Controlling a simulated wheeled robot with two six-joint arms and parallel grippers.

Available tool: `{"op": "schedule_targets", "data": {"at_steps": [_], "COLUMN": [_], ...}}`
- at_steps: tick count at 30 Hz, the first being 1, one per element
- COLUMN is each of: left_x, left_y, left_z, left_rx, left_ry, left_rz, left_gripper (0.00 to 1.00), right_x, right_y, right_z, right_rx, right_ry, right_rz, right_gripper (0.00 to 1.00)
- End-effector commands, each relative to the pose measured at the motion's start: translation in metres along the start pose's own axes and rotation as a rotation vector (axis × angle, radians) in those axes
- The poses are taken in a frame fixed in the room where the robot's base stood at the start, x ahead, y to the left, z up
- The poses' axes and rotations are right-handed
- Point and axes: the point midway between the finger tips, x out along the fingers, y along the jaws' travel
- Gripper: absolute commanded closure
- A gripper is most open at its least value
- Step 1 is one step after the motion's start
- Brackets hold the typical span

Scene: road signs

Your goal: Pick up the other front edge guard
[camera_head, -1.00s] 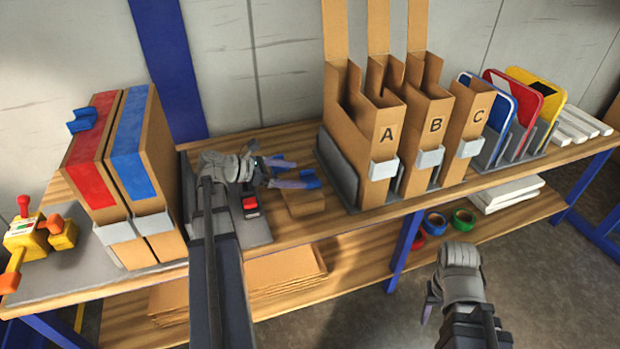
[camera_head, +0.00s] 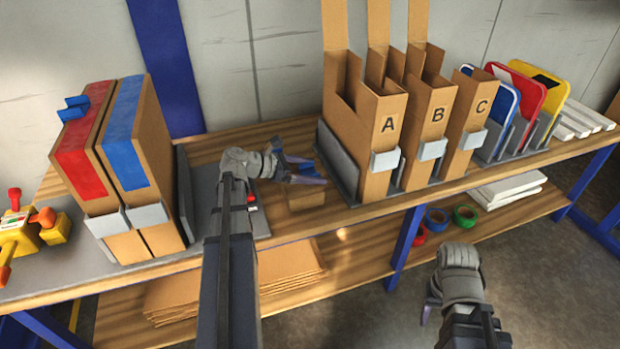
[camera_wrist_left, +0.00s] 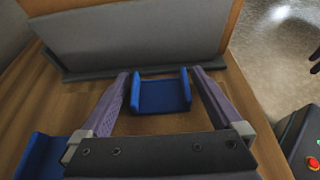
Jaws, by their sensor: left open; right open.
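A blue edge guard (camera_wrist_left: 160,95), a short open channel, lies on the wooden bench top between my left gripper's two purple fingers in the left wrist view. My left gripper (camera_wrist_left: 158,80) is open around it, with the fingers close to its two sides; I cannot tell whether they touch it. In the head view my left gripper (camera_head: 306,171) is low over the bench, left of box A. A second blue edge guard (camera_wrist_left: 38,155) lies at the lower left of the wrist view, partly cut off. Another blue guard (camera_head: 75,107) sits on top of the red-striped carton. My right gripper (camera_head: 432,303) is open and empty before the bench.
A grey-walled rack holds cardboard boxes A (camera_head: 382,140), B (camera_head: 428,120) and C (camera_head: 470,115) just right of my left gripper. A small cardboard block (camera_head: 306,198) lies near it. A dark device with a red button (camera_wrist_left: 312,162) is close by. The blue-striped carton (camera_head: 135,150) stands left.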

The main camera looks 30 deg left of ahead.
Motion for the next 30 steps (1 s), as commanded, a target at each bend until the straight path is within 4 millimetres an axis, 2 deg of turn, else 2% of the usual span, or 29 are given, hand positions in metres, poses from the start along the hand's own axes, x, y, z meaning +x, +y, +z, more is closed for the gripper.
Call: {"op": "schedule_targets", "data": {"at_steps": [3,9,27,30], "left_x": [0.0106,0.0099,0.0097,0.0097], "left_y": [0.0002,0.0002,0.0001,0.0001], "left_z": [-0.0004,0.0007,0.0005,0.0006], "left_rx": [0.0,0.0,0.0,0.0], "left_ry": [0.0,0.0,0.0,0.0], "left_rz": [0.0,0.001,0.001,0.001], "left_gripper": [0.0,0.02,0.7,0.78], "right_x": [0.0043,0.0032,0.0032,0.0032], "right_y": [-0.0006,-0.0005,-0.0005,-0.0005], "right_z": [-0.0004,-0.0003,-0.0003,-0.0003], "right_rx": [-0.001,-0.001,-0.001,-0.001], "right_ry": [0.0,0.0,0.0,0.0], "right_rz": [-0.001,-0.001,-0.001,-0.001], "right_gripper": [0.5,0.5,0.5,0.5]}}
